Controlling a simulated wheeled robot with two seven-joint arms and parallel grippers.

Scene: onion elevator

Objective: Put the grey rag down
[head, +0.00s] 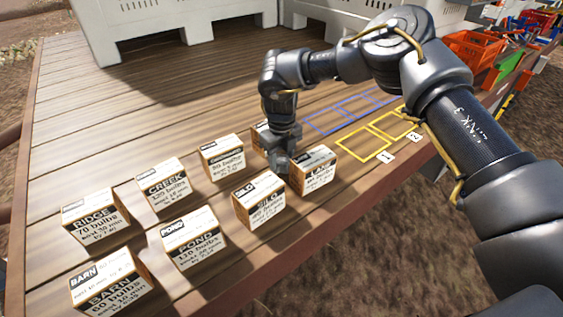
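My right arm comes in from the right, and my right gripper (279,160) points down among the labelled boxes. It is beside the front right box (318,178), whose label is partly readable, and in front of a box behind it (260,137). The gripper's fingertips are small and dark, and I cannot tell whether they are open or shut. I cannot make out a grey rag for certain; any cloth at the fingertips blends with the grey gripper. My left gripper is not in view.
Boxes marked RIDGE (95,222), CREEK (165,188), BARN (110,290), POND (194,246) and SILO (262,208) stand on the wooden deck (120,130). Yellow outlined squares (362,145) are empty. White crates (160,20) stand behind; orange crates (472,48) are at right.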

